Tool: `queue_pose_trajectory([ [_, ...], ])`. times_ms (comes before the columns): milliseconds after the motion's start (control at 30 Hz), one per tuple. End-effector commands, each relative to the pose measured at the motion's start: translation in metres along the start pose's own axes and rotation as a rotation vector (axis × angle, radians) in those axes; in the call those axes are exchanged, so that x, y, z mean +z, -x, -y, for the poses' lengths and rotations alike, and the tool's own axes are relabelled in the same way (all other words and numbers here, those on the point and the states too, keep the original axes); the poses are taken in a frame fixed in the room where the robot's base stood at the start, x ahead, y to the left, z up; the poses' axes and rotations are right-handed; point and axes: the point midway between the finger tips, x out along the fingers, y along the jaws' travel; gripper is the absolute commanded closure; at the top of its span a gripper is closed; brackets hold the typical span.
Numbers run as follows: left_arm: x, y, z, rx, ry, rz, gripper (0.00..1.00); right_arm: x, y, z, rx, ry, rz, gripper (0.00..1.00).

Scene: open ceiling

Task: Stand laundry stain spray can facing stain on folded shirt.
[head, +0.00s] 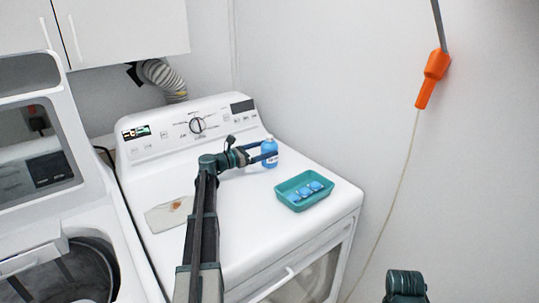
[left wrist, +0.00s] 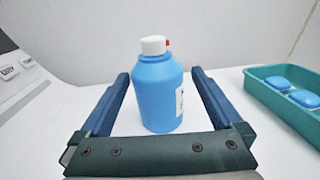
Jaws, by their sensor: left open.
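The blue spray can (head: 269,148) with a white cap stands upright on the white machine top, below the control panel. In the left wrist view the can (left wrist: 158,92) stands between the two open fingers, with a gap on both sides. A red bit shows at the right of its cap and a white label at its right edge. My left gripper (head: 264,157) is open around the can; it also shows in the left wrist view (left wrist: 160,100). The folded shirt (head: 163,216), pale with a brown stain (head: 175,206), lies flat at the left, partly hidden by my left arm.
A teal tray (head: 304,203) with several blue pods (head: 305,190) sits right of the can, near the machine's right edge. The control panel (head: 190,128) rises behind. An open washer (head: 75,255) stands at the left. An orange-handled tool (head: 433,78) hangs on the right wall.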

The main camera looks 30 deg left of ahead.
Motion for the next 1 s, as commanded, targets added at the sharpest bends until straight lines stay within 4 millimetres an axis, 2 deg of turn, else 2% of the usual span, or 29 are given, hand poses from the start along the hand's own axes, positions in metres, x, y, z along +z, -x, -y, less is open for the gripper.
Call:
queue_pose_trajectory([
  [333,0.000,-0.010,-0.001,-0.001,0.000,0.000,0.00,0.000,0.000,0.000,0.000,0.000,0.000,0.50],
  [700,-0.001,-0.056,-0.004,-0.001,0.000,0.000,0.00,0.000,-0.001,0.000,0.000,0.000,0.000,0.50],
  [900,-0.001,-0.056,-0.004,0.000,0.000,0.000,0.00,0.000,-0.001,0.000,0.000,0.000,0.000,0.50],
  [1000,-0.001,-0.056,-0.004,0.000,0.000,0.000,0.16,0.000,-0.001,0.000,0.000,0.000,0.000,0.50],
])
